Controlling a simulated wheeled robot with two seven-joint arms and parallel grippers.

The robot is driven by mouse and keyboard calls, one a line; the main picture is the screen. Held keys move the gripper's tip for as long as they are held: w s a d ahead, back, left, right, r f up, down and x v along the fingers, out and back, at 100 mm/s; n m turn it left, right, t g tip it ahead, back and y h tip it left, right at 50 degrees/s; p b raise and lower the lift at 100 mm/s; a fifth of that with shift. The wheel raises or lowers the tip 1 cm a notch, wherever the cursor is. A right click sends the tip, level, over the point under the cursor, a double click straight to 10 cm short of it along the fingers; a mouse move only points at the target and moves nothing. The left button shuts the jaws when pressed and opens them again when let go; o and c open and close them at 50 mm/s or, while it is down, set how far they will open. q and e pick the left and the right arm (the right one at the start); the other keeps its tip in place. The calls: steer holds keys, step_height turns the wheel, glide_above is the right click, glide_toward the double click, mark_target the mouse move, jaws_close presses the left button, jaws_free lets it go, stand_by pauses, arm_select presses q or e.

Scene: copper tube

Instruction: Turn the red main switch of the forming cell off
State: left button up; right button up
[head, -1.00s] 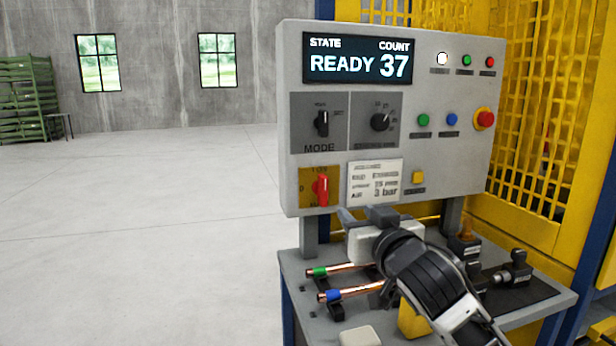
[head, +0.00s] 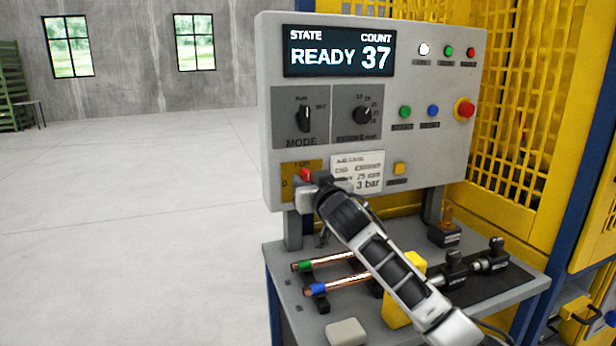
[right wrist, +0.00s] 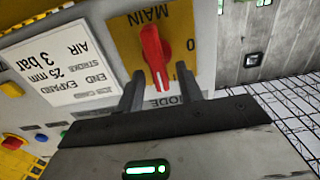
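The red main switch (head: 306,174) is a red handle on a yellow plate (head: 288,168) at the lower left of the grey control panel. My right gripper (head: 313,182) is in front of it and hides most of it in the head view. In the right wrist view the red handle (right wrist: 152,48) shows whole on its yellow plate (right wrist: 183,25), with "MAIN" and "0" marked. My right gripper (right wrist: 161,72) is open there, one finger on each side of the handle's near end, with visible gaps. My left gripper is out of view.
The display (head: 340,52) reads READY 37. Mode knob (head: 304,116), paper label (head: 357,173) and push buttons share the panel. Below, a grey bench (head: 262,262) carries copper tubes (head: 335,283) and black fixtures. A yellow mesh guard (head: 510,120) stands right; the floor at left is clear.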

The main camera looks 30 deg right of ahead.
steer(key=shift+w, duration=0.4)
jaws_close()
